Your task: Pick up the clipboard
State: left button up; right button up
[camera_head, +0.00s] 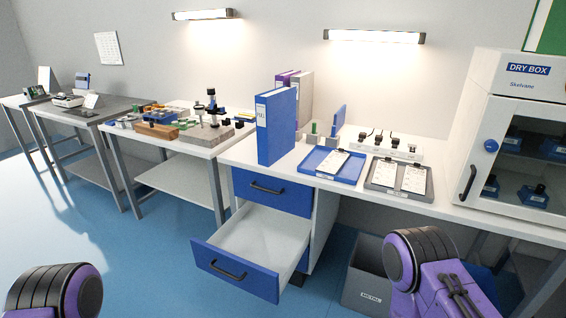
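A blue tray (349,182) lies on the white bench, and a white sheet on a board (332,162), which looks like a clipboard, lies in it. To its right, a dark grey tray (398,192) holds two pale sheets side by side, left (385,172) and right (413,180); whether these are clipboards too is too small to tell. Neither of my grippers is in view. Only purple and black parts of my arms show at the bottom left and bottom right, apart from the bench.
A blue binder (276,127) stands left of the blue tray. Below, a drawer (236,268) is pulled open. A grey METAL bin (366,280) sits on the floor. The DRY BOX cabinet (523,90) stands at the right. A white rack (385,147) lies behind the trays.

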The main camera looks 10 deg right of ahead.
aim_at(334, 163)
jog(key=u, duration=0.15)
jog(key=i, duration=0.85)
jog(key=z, duration=1.7)
